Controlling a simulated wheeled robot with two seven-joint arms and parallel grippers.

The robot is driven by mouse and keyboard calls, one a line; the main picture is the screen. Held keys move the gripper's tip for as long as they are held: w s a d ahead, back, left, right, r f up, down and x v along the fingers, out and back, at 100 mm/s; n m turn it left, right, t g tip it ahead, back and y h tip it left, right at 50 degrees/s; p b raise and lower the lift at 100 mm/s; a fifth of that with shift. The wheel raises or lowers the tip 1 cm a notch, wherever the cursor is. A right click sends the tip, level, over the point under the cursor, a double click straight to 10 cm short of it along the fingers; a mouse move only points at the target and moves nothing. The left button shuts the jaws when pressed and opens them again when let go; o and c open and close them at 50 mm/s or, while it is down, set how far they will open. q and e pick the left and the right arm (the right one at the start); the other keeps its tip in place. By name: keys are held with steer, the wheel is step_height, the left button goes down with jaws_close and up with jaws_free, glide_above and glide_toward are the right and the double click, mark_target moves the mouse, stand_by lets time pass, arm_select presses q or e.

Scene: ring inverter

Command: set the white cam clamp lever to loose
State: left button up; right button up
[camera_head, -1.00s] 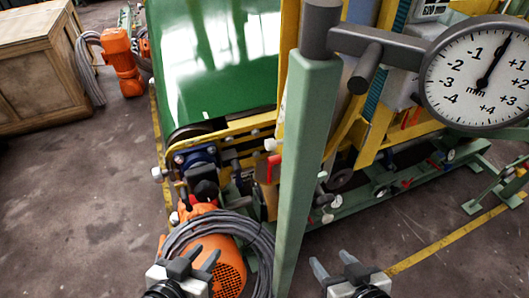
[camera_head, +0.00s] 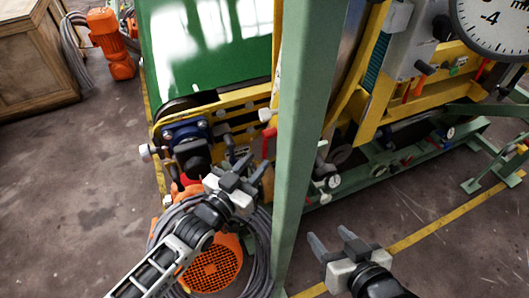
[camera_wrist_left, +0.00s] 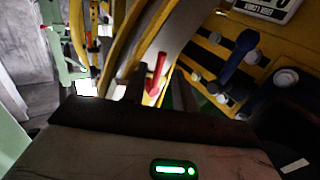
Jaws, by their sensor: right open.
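Several small white parts sit along the yellow frame. One white-tipped part (camera_head: 265,115) is just above a red lever (camera_head: 268,143), and a white knob (camera_head: 145,151) is at the frame's left end. I cannot tell which is the white cam clamp lever or how it is set. My left gripper (camera_head: 250,168) is open and looks empty, in front of the frame and below the red lever. My right gripper (camera_head: 331,238) is open and empty, right of the green post.
A green post (camera_head: 305,130) stands between my grippers. An orange motor (camera_head: 213,263) with coiled grey cable is below my left arm. A dial gauge (camera_head: 492,22) is at upper right. A green belt (camera_head: 210,50) is behind the frame.

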mark_target(264, 158)
arm_select(q)
steer(key=shift+x, duration=2.35)
arm_select(e)
steer(key=shift+w, duration=0.1)
